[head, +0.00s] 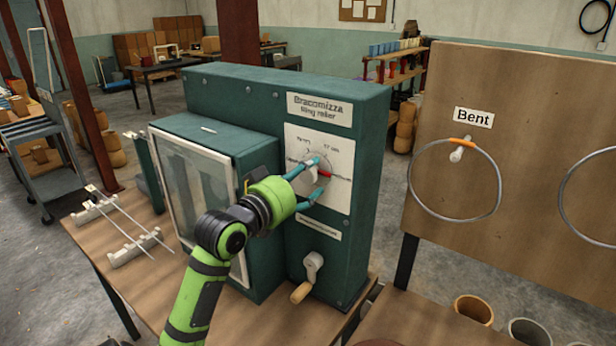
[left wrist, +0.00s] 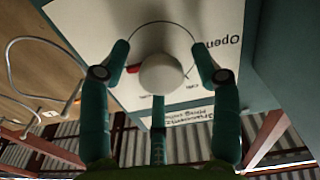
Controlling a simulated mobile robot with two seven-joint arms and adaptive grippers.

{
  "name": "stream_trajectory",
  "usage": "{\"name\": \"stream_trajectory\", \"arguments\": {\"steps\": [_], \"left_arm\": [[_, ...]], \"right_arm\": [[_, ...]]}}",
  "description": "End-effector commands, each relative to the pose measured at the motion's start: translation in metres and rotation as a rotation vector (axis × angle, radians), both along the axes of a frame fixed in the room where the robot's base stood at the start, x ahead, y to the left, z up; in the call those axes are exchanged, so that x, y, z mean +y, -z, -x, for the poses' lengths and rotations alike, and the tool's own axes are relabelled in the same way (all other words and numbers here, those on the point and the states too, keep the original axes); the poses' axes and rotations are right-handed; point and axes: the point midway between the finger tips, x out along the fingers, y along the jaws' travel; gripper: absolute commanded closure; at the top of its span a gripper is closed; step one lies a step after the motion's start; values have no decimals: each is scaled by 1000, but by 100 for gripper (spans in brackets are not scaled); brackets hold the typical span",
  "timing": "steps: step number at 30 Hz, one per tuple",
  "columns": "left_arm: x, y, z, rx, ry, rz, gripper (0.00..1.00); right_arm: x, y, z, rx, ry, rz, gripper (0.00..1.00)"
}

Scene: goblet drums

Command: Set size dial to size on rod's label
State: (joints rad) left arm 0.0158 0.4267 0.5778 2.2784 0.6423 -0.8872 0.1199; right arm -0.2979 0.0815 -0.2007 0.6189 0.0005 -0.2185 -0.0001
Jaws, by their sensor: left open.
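The size dial (head: 312,177) is a pale knob on a white plate (head: 334,150) on the front of the teal ring roller (head: 367,150). In the left wrist view the round white knob (left wrist: 162,74) lies between the spread fingers (left wrist: 161,50), with gaps at both sides. Thin rods (head: 128,222) lie on white holders at the table's left; a small pale tag (head: 92,188) shows there, unreadable. My right gripper is out of view.
A crank with a wooden handle (head: 302,291) sits below the dial. A glazed cabinet (head: 195,185) juts out left of the dial, close to my left arm. A brown board (head: 520,130) at the right holds a metal ring (head: 411,190) under a "Bent" sign (head: 473,118).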

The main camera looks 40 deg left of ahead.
Motion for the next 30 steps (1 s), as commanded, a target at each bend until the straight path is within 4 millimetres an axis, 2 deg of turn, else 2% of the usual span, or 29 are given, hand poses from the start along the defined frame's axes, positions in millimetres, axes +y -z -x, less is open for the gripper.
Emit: {"name": "stream_trajectory", "arguments": {"steps": [6, 12, 30], "left_arm": [[-4, 2, 37, 4, 0, -1, 37], [-7, 2, 59, 5, 1, 2, 37], [-8, 1, 64, 4, 1, 1, 37]], "right_arm": [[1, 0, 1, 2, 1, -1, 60], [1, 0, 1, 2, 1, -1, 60], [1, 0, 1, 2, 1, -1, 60]]}}
